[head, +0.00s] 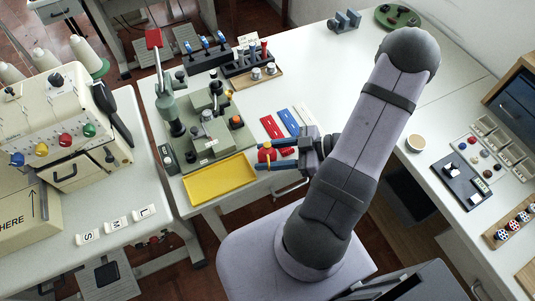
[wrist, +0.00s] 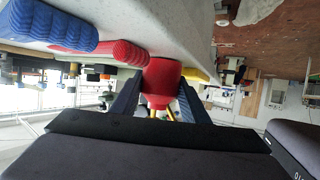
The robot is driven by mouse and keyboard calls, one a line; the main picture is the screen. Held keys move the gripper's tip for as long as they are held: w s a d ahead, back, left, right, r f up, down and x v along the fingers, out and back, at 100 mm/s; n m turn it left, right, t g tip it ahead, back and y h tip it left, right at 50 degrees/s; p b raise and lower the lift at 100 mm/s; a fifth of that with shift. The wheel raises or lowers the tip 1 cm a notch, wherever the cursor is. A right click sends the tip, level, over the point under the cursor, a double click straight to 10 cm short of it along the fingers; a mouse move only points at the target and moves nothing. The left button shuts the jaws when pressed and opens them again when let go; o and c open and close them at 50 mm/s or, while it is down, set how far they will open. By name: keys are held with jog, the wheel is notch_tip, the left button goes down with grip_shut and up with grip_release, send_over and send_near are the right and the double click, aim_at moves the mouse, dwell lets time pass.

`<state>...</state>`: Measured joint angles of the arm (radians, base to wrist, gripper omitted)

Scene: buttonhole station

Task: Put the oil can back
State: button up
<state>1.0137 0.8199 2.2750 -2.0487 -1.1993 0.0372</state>
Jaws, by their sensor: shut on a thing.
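The red oil can (head: 265,154) is held between the blue-grey fingers of my gripper (head: 270,160), near the right end of the yellow tray. In the wrist view the red can (wrist: 160,74) sits between the two dark fingers (wrist: 157,103), with a yellow part of it showing below the red body. The gripper is shut on it. The fingers hide part of the can's sides. I cannot tell whether the can touches the table.
A yellow tray (head: 218,181) lies left of the can, in front of the green machine (head: 207,137). Red (head: 271,127) and blue (head: 288,122) strips lie behind my gripper. A wooden tray (head: 258,81) with small items stands farther back.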

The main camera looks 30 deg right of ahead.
jog(key=shift+f, duration=0.15)
jog(key=o, duration=1.1)
jog(key=shift+o, duration=0.2)
jog(key=shift+d+r, duration=0.1)
jog(key=shift+r, duration=0.1)
jog(key=b+v, duration=0.1)
jog(key=v, duration=1.1)
jog(key=shift+w, duration=0.15)
